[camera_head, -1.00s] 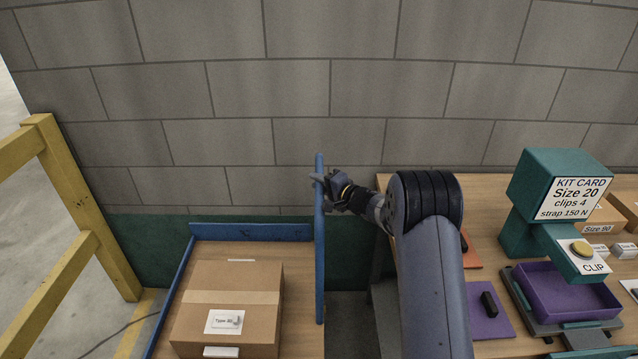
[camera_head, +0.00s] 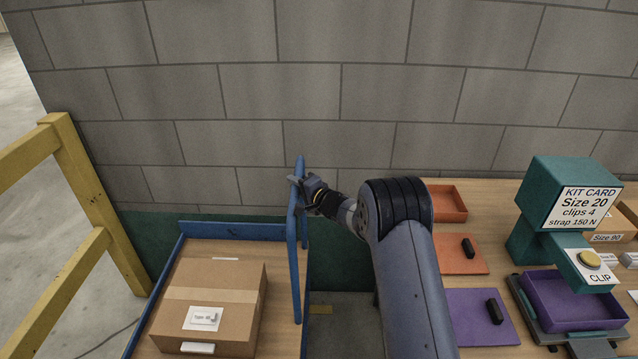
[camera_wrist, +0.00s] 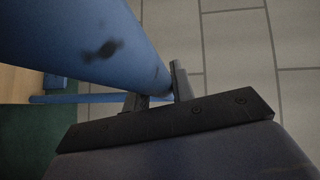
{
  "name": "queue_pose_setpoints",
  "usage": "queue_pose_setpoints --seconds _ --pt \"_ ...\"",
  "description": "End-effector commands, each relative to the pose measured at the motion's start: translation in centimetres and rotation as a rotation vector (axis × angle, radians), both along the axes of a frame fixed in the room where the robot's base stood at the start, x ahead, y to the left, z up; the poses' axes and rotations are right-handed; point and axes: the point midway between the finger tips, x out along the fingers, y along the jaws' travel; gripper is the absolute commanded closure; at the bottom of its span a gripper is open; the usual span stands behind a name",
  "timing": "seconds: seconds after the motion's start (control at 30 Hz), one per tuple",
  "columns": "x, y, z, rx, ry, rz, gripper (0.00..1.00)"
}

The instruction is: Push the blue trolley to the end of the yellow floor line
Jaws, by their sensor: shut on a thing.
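The blue trolley (camera_head: 235,231) stands at the lower left in the head view, with a wooden deck and a blue handle (camera_head: 297,250) rising on its right side. A cardboard box (camera_head: 211,302) with a white label lies on its deck. My gripper (camera_head: 299,186) is shut on the handle near its top. In the wrist view the blue handle tube (camera_wrist: 90,40) runs between my gripper's fingers (camera_wrist: 157,90). The end of the yellow line is not in view.
A yellow railing (camera_head: 85,190) stands at the left of the trolley. A grey block wall (camera_head: 320,90) closes the back. A wooden workbench (camera_head: 500,255) with a teal kit card stand (camera_head: 560,200), trays and mats is on the right.

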Motion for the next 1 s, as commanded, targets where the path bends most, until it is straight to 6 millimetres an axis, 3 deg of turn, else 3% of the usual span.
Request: queue_pose_setpoints --seconds 0.03,0.1,0.43,0.7,1.0 --pt "-0.2 2.0 0.3 0.001 -0.003 0.013 1.0" --pt "-0.3 3.8 0.2 0.001 -0.003 0.013 1.0" --pt "-0.2 10.4 0.2 0.001 -0.006 0.01 1.0" --pt "-0.2 12.7 0.1 -0.001 -0.004 0.007 1.0" --pt "-0.2 13.0 0.2 0.001 -0.005 0.007 1.0"
